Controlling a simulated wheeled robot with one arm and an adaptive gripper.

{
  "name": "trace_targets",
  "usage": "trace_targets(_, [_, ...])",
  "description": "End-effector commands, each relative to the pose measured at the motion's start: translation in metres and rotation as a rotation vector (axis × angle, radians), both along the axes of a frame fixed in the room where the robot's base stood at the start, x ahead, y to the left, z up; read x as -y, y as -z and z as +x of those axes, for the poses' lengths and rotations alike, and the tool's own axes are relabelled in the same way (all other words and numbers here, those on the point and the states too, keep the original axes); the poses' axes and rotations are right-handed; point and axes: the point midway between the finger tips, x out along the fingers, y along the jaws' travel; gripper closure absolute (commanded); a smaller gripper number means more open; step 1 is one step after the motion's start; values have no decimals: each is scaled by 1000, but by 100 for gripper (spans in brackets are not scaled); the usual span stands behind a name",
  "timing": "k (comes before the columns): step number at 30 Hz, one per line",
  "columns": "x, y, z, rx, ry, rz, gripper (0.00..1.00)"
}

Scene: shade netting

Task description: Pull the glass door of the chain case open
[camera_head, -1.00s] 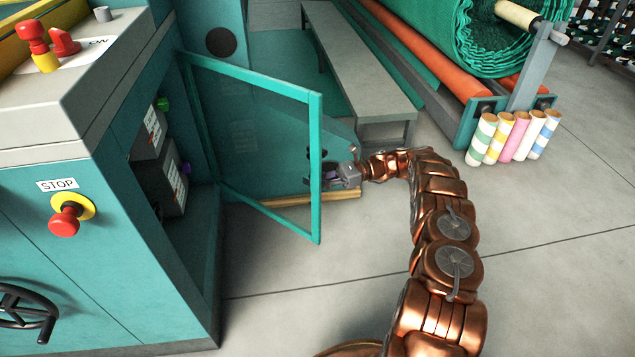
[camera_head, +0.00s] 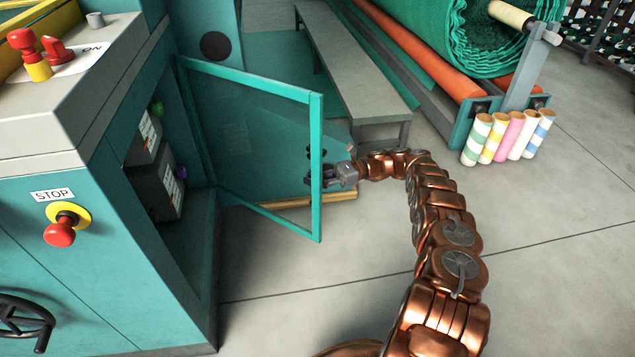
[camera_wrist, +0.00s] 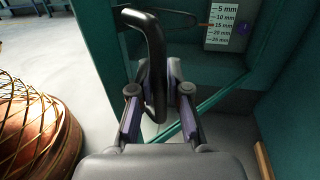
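The glass door (camera_head: 258,150) has a green frame and stands swung out from the teal chain case (camera_head: 160,200), its free edge away from the opening. Dark boxes (camera_head: 158,185) with labels show inside the case. My gripper (camera_head: 318,180) is at the outer edge of the door, partly hidden by the frame. In the wrist view, a black bent handle (camera_wrist: 152,50) passes between the two fingers of my gripper (camera_wrist: 159,85), which are closed in around it. The green door frame (camera_wrist: 98,50) stands beside the handle there.
A red stop button (camera_head: 60,232) and a black handwheel (camera_head: 25,320) are on the machine's front. A grey bench (camera_head: 350,70) stands behind the door. A netting roll (camera_head: 445,35) and several striped tubes (camera_head: 514,137) are at the right. The floor (camera_head: 550,250) at right is clear.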

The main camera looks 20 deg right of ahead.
Motion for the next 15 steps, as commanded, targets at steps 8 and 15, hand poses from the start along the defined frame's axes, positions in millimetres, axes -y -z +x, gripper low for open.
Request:
trace_targets(8, [3,0,-2,-1,2,0,61])
trace_targets(15, [4,0,-2,-2,2,-1,61])
